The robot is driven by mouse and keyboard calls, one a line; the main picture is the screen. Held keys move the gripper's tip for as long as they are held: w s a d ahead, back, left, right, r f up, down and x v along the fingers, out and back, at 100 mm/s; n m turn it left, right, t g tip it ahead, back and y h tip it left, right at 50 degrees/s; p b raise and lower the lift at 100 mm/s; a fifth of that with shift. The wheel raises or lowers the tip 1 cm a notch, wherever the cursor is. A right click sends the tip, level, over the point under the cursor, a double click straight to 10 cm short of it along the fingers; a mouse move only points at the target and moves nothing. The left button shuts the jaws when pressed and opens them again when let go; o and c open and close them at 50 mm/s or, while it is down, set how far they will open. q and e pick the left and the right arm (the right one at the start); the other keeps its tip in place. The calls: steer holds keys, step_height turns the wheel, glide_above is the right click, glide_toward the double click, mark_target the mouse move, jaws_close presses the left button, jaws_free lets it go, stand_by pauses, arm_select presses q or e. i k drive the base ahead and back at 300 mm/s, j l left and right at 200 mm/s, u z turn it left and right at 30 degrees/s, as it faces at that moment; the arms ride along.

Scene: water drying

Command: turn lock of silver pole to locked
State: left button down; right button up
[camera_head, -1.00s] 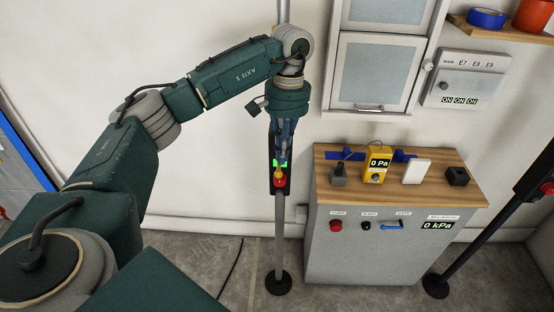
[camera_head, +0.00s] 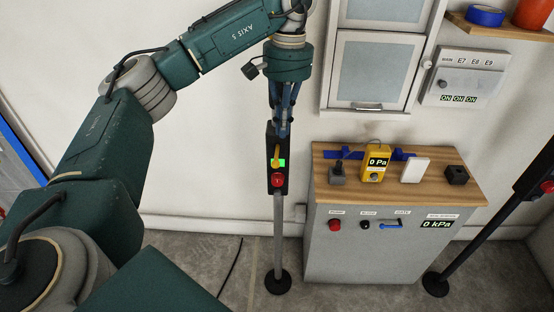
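The silver pole (camera_head: 279,232) stands upright on a round black base (camera_head: 278,282), left of the cabinet. A black lock box (camera_head: 286,181) sits at its upper end, with a yellow lever (camera_head: 276,156), a small green light (camera_head: 282,163) and a red round part (camera_head: 277,181). The lever slants mostly upward beside the green light. My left gripper (camera_head: 283,130) points down just above the lever, in front of the top of the box. It appears to hold nothing; its finger gap is too small to judge. My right gripper is out of view.
The cabinet (camera_head: 385,260) with a wooden top (camera_head: 330,186) stands close on the right, bearing a yellow gauge (camera_head: 375,163). A second, dark pole (camera_head: 478,245) leans at far right. A white wall is behind. Floor left of the pole is clear apart from a cable.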

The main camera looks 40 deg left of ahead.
mark_target(277, 178)
steer(key=k+u, duration=0.1)
steer(key=u, duration=0.2)
steer(key=i+u, duration=0.1)
steer(key=u, duration=0.65)
